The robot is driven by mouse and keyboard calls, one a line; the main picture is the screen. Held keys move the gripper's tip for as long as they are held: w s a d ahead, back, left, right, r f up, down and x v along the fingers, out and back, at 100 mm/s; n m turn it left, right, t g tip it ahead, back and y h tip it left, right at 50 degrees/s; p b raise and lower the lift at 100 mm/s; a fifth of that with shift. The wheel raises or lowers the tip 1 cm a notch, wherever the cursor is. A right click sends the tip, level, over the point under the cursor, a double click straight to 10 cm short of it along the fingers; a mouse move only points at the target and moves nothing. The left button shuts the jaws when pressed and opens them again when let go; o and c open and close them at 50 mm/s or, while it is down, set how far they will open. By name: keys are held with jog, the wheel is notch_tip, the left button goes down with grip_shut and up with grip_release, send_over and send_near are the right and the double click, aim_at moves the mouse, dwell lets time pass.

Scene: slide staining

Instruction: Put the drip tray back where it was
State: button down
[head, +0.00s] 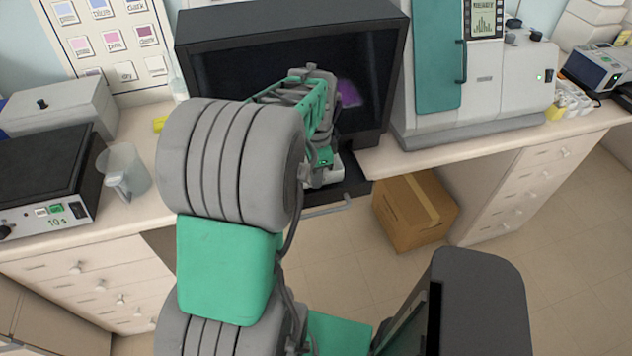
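My arm reaches to the open-fronted black cabinet (292,22), and my gripper (322,172) is low at its front, partly hidden by my own arm. A dark tray-like piece (352,184) with a pale metal handle bar (328,209) sticks out below the cabinet front, right by my gripper. I cannot tell for sure whether this is the drip tray, or whether the gripper touches it. The fingertips are too small and covered to show whether they are open or shut. A purple patch (350,93) shows inside the dark cabinet.
A clear beaker (123,172) and a black-topped device (45,175) stand on the left counter. A white machine with a green door (438,60) stands on the right. A cardboard box (414,212) sits on the floor below the counter gap. Open floor lies right of it.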

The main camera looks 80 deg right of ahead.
jog(key=shift+d+f, duration=0.2)
jog(key=shift+f, duration=0.05)
jog(key=shift+d+f, duration=0.1)
jog(key=shift+f, duration=1.7)
jog(key=c, duration=1.6)
grip_release()
jog(key=shift+c, duration=0.2)
